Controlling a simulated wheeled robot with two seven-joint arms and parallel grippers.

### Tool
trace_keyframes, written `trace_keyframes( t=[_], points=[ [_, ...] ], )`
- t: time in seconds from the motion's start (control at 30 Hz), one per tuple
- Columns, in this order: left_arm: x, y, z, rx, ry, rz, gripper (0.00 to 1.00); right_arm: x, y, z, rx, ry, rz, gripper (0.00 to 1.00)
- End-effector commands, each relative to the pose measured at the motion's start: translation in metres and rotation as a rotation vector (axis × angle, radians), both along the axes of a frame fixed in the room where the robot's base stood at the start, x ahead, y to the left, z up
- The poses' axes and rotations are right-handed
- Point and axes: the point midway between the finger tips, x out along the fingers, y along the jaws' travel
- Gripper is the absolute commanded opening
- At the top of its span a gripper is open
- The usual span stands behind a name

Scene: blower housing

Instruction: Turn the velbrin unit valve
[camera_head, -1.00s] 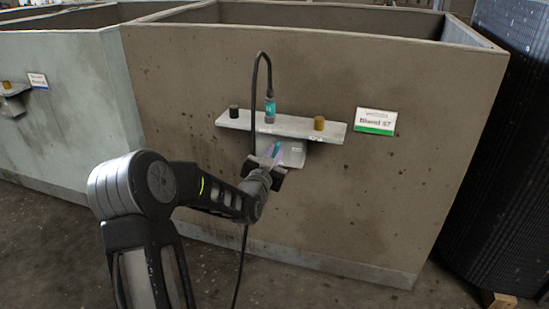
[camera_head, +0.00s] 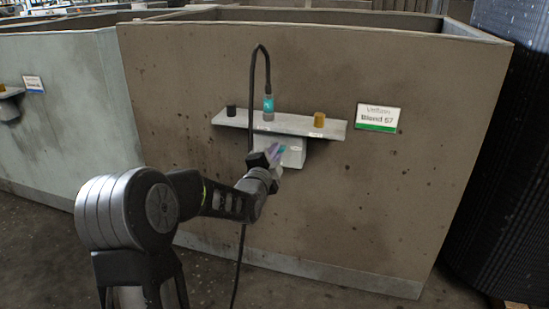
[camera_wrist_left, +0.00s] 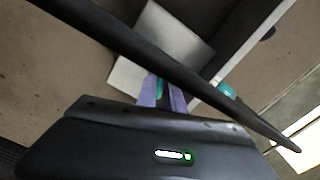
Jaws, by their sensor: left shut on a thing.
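The velbrin unit is a pale shelf (camera_head: 225,118) with a white box (camera_head: 294,152) under it, on the front of a brown-walled bin. A sign (camera_head: 377,117) beside it reads "Velbrin Blend 57". My left gripper (camera_head: 275,153) is at the front of the white box, its purple fingers shut on a small teal part, apparently the valve handle. In the left wrist view the teal handle (camera_wrist_left: 158,89) shows between the purple fingers (camera_wrist_left: 162,95), against the white box (camera_wrist_left: 158,45). The fingers hide much of the handle. My right gripper is not in view.
On the shelf stand a black cap (camera_head: 231,110), a teal coupling (camera_head: 268,104) and a brass-coloured cap (camera_head: 319,119). A black hose (camera_head: 252,85) loops from the coupling down past my gripper and crosses close before the wrist camera. A pale green bin (camera_head: 70,110) stands left.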

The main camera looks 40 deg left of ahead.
Motion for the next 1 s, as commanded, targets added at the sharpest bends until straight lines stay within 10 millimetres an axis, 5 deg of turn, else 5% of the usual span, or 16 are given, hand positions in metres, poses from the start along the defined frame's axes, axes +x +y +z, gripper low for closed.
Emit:
trace_keyframes(
  t=[0.43, 1.0],
  points=[
    [0.0006, -0.0014, -0.0027, 0.297, 0.104, -0.002, 0.00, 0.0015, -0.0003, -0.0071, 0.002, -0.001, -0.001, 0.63],
    [0.0003, -0.0010, -0.0032, 0.359, 0.127, -0.001, 0.00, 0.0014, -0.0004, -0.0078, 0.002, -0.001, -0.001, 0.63]
  ],
)
